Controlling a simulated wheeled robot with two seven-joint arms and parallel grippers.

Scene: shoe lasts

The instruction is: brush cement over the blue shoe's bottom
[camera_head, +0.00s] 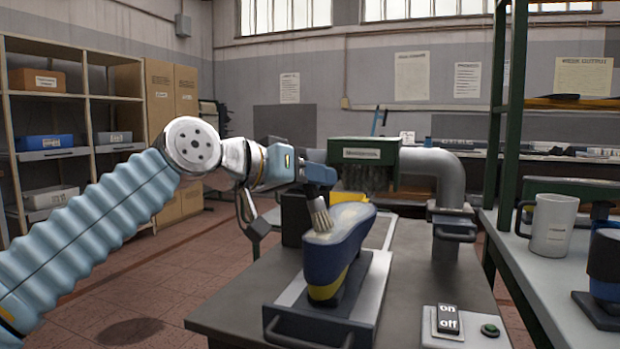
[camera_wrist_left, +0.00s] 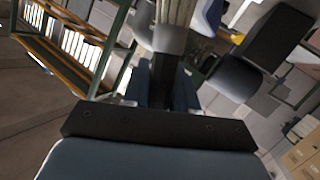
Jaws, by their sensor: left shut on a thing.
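The blue shoe (camera_head: 334,249) sits sole up on a grey metal plate (camera_head: 370,290) on the bench, with a yellow band low on its near end. Its upward-facing bottom looks dull grey-blue. My left gripper (camera_head: 316,174) is above the shoe's far left part, shut on a brush. The brush (camera_head: 320,216) points down, its pale bristles at the shoe's bottom; I cannot tell whether they touch. In the left wrist view the bristles (camera_wrist_left: 178,12) extend beyond the dark fingers (camera_wrist_left: 166,80). My right gripper is not in view.
A green hood (camera_head: 362,153) with a grey duct stands behind the shoe. An on/off switch box (camera_head: 447,322) is at the bench's front right. A white mug (camera_head: 553,225) stands on the right table beside a green post. Shelves (camera_head: 75,110) stand at left.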

